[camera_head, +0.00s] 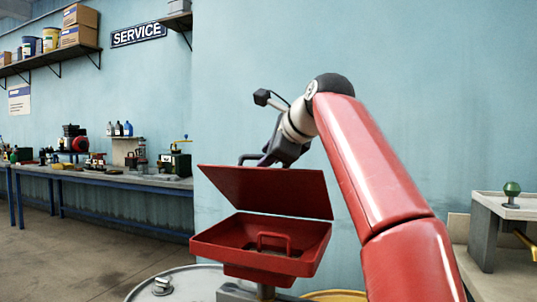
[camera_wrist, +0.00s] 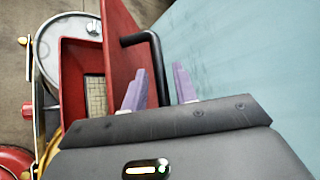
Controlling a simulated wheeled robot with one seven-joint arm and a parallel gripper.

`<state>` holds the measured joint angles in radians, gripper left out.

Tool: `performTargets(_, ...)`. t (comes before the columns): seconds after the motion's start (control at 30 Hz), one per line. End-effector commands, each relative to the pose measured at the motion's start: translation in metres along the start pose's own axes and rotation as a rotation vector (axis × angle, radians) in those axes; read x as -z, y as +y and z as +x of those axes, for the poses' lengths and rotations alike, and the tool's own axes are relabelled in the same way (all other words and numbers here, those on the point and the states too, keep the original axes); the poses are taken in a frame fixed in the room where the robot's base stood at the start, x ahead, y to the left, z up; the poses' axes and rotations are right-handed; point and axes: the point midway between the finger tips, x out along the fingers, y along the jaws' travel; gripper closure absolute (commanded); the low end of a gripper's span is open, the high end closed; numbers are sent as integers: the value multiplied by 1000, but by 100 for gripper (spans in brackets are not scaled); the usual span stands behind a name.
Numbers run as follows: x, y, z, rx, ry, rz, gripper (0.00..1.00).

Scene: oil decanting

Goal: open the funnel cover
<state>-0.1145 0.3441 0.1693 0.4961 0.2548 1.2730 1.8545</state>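The red funnel (camera_head: 205,246) is a square tray on top of a drum. Its flat red cover (camera_head: 270,192) stands raised and tilted above it, and the grate (camera_wrist: 95,92) inside shows in the wrist view. A black handle (camera_head: 249,158) sticks out from the cover's far side; it also shows in the wrist view (camera_wrist: 157,65). My gripper (camera_wrist: 160,70) is open, its two purple fingers apart on either side of the handle bar, with visible gaps. In the head view, my gripper's dark body is behind the cover's top edge and the fingertips are hidden.
A grey drum (camera_head: 180,285) stands under the funnel. A blue wall (camera_head: 430,110) is close behind. A workbench (camera_head: 110,180) with tools stands at the far left. A grey stand (camera_head: 484,235) with a green knob (camera_head: 511,189) is at the right. The floor at left is clear.

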Motion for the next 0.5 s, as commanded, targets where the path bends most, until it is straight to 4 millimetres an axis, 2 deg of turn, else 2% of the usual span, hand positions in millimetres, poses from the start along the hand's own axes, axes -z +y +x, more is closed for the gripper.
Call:
performTargets(0.33,0,0,-2,0,-1,0,65)
performTargets(0.5,0,-1,-23,3,0,0,65)
